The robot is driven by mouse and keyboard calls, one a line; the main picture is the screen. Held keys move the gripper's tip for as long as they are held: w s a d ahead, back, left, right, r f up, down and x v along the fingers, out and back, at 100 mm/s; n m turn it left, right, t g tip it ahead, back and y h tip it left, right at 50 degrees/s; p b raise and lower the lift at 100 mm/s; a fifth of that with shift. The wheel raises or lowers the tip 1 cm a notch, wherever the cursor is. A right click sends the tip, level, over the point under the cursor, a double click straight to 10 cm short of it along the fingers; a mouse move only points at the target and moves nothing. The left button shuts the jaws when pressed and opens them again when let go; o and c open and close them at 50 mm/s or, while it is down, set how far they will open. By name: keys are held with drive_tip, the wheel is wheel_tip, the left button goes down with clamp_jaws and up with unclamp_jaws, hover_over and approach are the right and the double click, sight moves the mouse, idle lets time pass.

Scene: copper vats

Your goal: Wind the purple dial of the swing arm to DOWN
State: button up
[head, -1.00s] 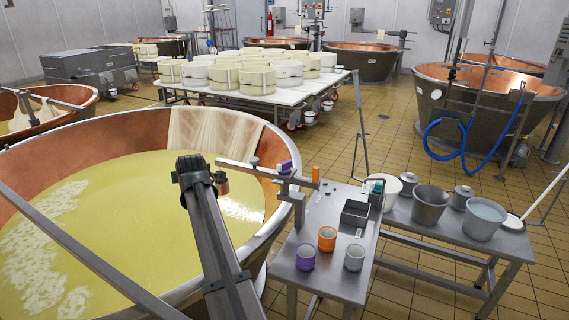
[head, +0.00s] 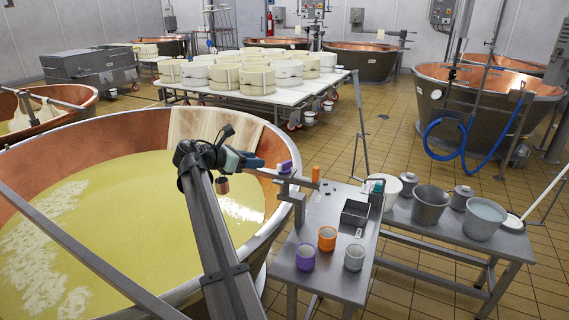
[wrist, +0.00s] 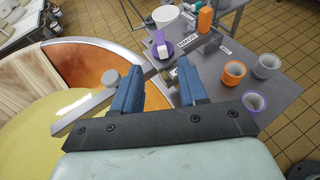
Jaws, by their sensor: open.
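The purple dial (head: 285,167) sits on top of the grey swing arm, near its post at the vat's rim.
An orange block (wrist: 205,19) stands beyond the dial. The steel table (head: 338,258) holds orange, purple and grey-rimmed cups and a dark box (head: 355,212). The large copper vat (head: 90,134) of yellow liquid lies beneath my arm. Buckets stand on the right bench.

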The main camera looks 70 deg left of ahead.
sight(284, 162)
drive_tip(key=x, duration=1.3)
drive_tip(key=shift+w+a+f, duration=0.15)
drive_tip(key=shift+w+a, duration=0.05)
drive_tip(key=shift+w, duration=0.15)
drive_tip(key=shift+c, duration=0.3)
clamp_jaws()
